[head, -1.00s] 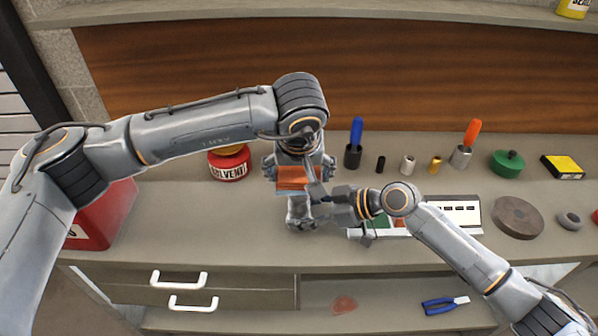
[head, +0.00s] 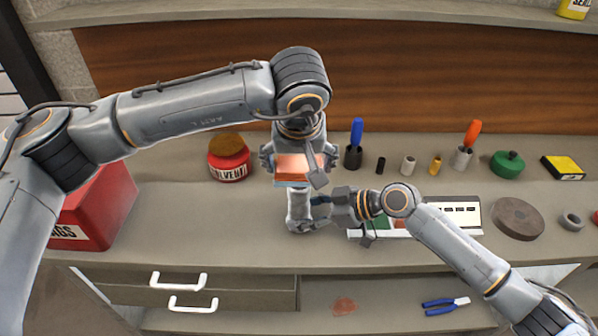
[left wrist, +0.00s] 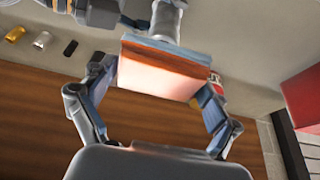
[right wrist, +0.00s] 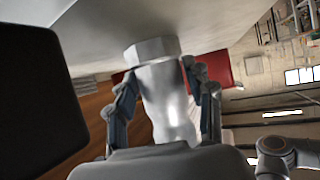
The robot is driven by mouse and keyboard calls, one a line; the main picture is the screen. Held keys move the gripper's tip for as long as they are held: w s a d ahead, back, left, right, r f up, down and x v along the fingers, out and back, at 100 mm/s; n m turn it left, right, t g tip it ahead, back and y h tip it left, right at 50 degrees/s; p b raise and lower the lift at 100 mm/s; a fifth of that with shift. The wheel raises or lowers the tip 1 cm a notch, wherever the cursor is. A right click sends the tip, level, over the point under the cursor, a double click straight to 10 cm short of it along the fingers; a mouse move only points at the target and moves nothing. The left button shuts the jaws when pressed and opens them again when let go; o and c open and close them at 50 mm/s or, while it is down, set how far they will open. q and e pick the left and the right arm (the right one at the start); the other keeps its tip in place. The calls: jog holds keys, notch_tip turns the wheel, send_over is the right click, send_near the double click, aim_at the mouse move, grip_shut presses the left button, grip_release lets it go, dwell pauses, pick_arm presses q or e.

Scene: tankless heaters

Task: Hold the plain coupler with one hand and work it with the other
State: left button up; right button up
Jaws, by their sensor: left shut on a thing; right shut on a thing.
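The plain coupler (head: 299,207) is a silver metal piece with a hex collar, held upright above the counter. My right gripper (head: 326,208) is shut on it from the right. The right wrist view shows the coupler (right wrist: 165,95) between both fingers. My left gripper (head: 298,166) is shut on an orange block (head: 303,167) with a blue layer, just above the coupler. The left wrist view shows the block (left wrist: 155,72) between the fingers, its blue side toward the coupler (left wrist: 166,20). I cannot tell whether block and coupler touch.
A solvent can (head: 229,160) and a red box (head: 95,212) stand left on the counter. Behind and to the right are small cylinders, tool cups, a green lidded item (head: 507,164), a yellow-black box (head: 562,167) and a round disc (head: 518,217).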

pick_arm(q)
jog(key=shift+r, duration=2.25)
pick_arm(e)
jog(key=shift+f, duration=0.15)
pick_arm(q)
jog(key=shift+f, duration=0.25)
